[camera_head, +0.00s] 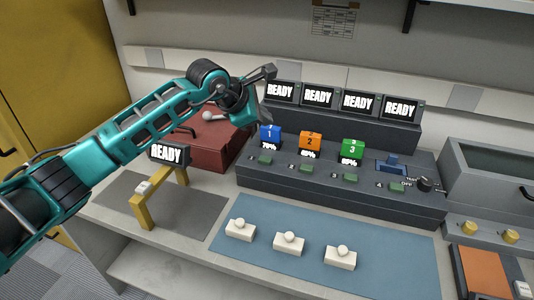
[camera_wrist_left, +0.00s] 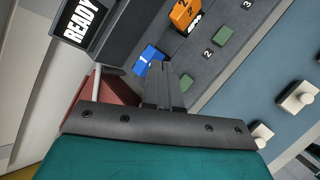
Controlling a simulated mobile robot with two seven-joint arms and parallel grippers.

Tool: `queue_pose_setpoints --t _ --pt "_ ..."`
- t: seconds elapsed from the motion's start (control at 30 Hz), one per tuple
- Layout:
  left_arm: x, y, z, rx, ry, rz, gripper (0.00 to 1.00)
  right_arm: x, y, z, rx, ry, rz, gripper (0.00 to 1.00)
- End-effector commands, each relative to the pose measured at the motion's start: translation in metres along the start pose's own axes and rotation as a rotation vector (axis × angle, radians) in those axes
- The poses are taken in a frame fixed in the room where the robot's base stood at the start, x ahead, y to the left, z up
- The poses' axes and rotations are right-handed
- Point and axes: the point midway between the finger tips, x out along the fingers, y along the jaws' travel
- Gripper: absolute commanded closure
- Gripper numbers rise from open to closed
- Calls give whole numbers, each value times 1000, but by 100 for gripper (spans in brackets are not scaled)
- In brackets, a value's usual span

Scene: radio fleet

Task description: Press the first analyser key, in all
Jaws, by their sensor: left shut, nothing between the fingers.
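The analyser (camera_head: 330,190) is a dark grey console with a row of green keys. The first key (camera_head: 265,160) is below the blue block marked 1 (camera_head: 269,134). In the left wrist view a green bit of that key (camera_wrist_left: 187,82) shows just beside my fingers. My left gripper (camera_head: 256,113) is shut and empty, near the console's left end by the blue block. In the left wrist view its fingers (camera_wrist_left: 165,88) point at the area below the blue block (camera_wrist_left: 148,62). I cannot tell whether they touch anything. My right gripper is not in view.
Several screens (camera_head: 318,97) above the console read READY. An orange block (camera_head: 310,141) and a green block (camera_head: 352,149) stand on it. A red box (camera_head: 208,150) is to the left, a yellow stand (camera_head: 145,212) in front. White knobbed blocks (camera_head: 289,243) lie on a blue mat (camera_head: 375,280).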

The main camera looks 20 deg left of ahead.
Motion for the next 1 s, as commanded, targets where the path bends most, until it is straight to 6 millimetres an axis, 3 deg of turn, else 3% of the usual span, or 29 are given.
queue_pose_setpoints --t 0.57,1.0 --pt "6 -3 -5 2 5 2 100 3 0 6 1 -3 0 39" --pt "46 -32 -35 2 5 2 100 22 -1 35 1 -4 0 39"
